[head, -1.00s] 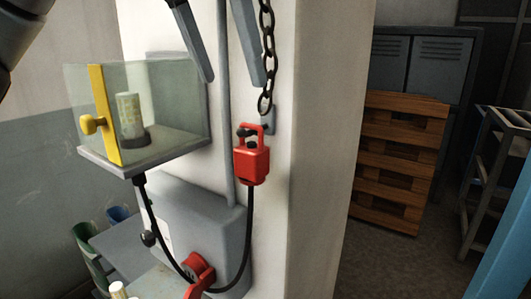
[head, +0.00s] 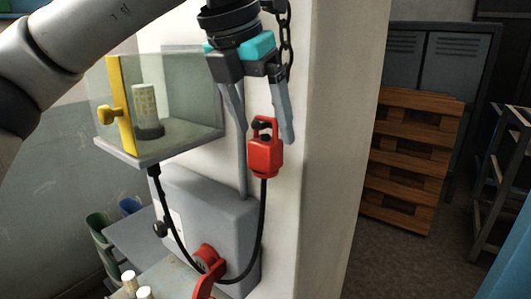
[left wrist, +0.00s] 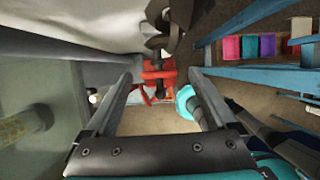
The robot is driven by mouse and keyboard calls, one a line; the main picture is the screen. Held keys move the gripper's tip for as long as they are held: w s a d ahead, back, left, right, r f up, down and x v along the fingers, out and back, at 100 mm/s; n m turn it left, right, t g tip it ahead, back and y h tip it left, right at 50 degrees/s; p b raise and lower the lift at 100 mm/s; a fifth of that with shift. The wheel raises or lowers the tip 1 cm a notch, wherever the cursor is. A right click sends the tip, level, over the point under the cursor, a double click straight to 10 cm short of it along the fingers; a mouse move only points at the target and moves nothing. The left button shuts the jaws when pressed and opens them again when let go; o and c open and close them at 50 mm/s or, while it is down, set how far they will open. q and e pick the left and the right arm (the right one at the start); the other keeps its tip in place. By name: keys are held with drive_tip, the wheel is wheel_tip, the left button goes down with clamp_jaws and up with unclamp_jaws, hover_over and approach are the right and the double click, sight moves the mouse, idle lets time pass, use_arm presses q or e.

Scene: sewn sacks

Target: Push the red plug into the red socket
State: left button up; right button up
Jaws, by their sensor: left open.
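The red plug (head: 265,156), a block with a loop handle and a black cable from its bottom, hangs at the pillar below a dark chain. The red socket (head: 208,258) sits on the front of a grey wall box, lower left of the plug, with a red flap or lever hanging below it. My left gripper (head: 265,134) is open, pointing down, its fingertips on either side of the plug's handle. In the left wrist view the red plug (left wrist: 158,74) shows between the spread fingers; I cannot tell whether they touch it. My right gripper is not seen.
A glass case (head: 180,110) with a yellow-framed door and knob juts out left of the gripper. The chain (head: 286,50) hangs close beside the gripper. The grey box (head: 205,215) is below. Wooden pallets (head: 410,160) and lockers stand at the right rear.

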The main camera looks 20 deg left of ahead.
sight(264, 140)
use_arm(q)
drive_tip(key=shift+f, duration=0.1)
drive_tip(key=x, duration=0.5)
drive_tip(key=shift+s+a+f+p, duration=0.1)
drive_tip(key=shift+s+f+p, duration=0.15)
drive_tip(key=shift+p, duration=0.1)
drive_tip(key=shift+r, duration=0.1)
drive_tip(key=c, duration=1.3)
drive_tip(key=shift+r, duration=0.1)
drive_tip(key=shift+c, duration=0.2)
drive_tip(key=shift+r, duration=0.55)
drive_tip(key=s+a+b, duration=0.3)
drive_tip(key=s, duration=0.5)
wheel_tip(264, 140, up, 14)
drive_tip(key=p, duration=0.2)
drive_tip(key=shift+w+p, duration=0.2)
drive_tip(key=shift+p, duration=0.15)
